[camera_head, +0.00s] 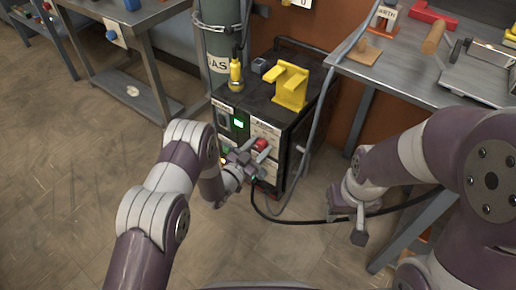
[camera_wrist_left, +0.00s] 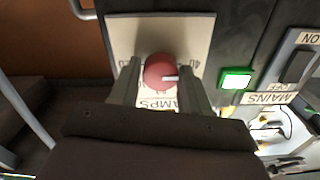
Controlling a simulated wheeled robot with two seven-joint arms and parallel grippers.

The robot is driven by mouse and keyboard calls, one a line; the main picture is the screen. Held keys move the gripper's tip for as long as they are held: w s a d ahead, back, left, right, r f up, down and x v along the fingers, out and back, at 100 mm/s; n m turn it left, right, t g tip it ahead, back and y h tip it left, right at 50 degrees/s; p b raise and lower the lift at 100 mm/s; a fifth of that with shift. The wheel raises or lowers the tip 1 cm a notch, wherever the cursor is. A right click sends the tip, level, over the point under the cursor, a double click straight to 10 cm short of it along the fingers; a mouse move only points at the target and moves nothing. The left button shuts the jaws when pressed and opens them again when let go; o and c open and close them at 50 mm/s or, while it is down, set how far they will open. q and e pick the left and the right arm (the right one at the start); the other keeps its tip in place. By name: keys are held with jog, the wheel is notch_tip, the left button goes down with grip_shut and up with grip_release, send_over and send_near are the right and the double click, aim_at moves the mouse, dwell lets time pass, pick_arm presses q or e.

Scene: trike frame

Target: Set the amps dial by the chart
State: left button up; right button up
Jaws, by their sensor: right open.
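The red amps dial (camera_head: 261,144) is on the front of the black welder. Part of the scale is hidden by the fingers. My right gripper (camera_head: 348,212) is open and empty, low beside the right bench. I cannot make out a readable chart.
A lit green display (camera_wrist_left: 236,79) and the MAINS switch (camera_wrist_left: 299,66) are beside the dial. A yellow holder (camera_head: 291,87) is on the welder's top. A gas cylinder (camera_head: 217,45) stands behind. A black cable (camera_head: 310,221) crosses the floor; the metal bench (camera_head: 400,75) is at right.

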pick_arm(q)
jog(key=c, duration=0.6)
jog(key=shift+m, duration=0.4)
jog(key=shift+m+p, duration=0.45)
jog(key=shift+m, duration=0.55)
jog(key=m+p, duration=0.1)
jog(key=m, duration=0.3)
jog(key=shift+m, duration=0.3)
jog(key=m, duration=0.5)
jog(key=shift+s+d+f+p, duration=0.1)
jog(key=shift+f+p, duration=0.05)
jog(key=shift+p, duration=0.25)
jog(key=shift+f+m, duration=0.1)
jog(key=shift+m, duration=2.6)
